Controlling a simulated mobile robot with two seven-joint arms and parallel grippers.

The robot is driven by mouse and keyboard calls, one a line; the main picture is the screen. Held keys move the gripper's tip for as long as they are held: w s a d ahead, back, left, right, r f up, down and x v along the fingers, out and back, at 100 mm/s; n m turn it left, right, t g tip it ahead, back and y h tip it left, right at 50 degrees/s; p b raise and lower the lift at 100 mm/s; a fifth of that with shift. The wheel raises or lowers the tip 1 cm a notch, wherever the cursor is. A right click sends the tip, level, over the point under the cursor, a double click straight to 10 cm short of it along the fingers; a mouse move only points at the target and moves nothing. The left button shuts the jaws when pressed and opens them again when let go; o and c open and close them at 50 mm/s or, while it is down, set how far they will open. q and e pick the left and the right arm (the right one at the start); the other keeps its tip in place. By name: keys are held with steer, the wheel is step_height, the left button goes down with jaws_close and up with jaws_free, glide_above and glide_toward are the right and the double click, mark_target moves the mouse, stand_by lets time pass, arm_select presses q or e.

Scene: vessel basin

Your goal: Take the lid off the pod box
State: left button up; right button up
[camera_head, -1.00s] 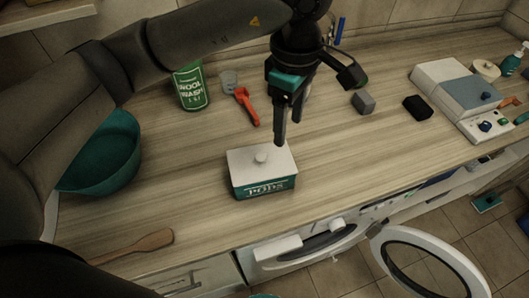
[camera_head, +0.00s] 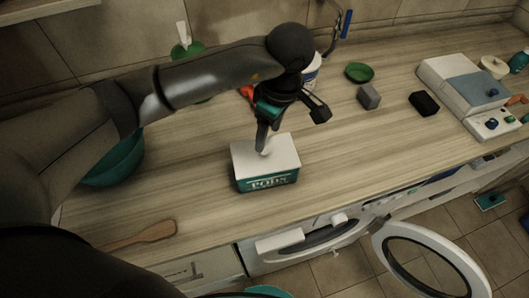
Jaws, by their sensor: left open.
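The pod box (camera_head: 268,182) is a teal box with "PODS" lettering on its front, standing on the wooden counter in the middle of the head view. Its white lid (camera_head: 284,158) lies on top and looks closed. My left gripper (camera_head: 263,148) points down at the lid's knob with its jaws open. The fingertips are right at the knob and partly hide it. I cannot tell whether they touch it. My right gripper is out of view.
A teal bowl (camera_head: 117,163) and a wooden spatula (camera_head: 143,236) lie to the left. A grey block (camera_head: 369,96), a black block (camera_head: 424,103) and a green dish (camera_head: 359,72) stand right of my gripper. The washer door (camera_head: 382,257) hangs open below the counter.

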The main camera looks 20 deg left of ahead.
mark_target(265, 149)
arm_select(q)
steer(key=f, duration=0.5)
steer(key=shift+s+a+p, duration=0.2)
steer(key=shift+a+p, duration=0.1)
steer(key=shift+p, duration=0.1)
steer(key=shift+r, duration=0.1)
jaws_close()
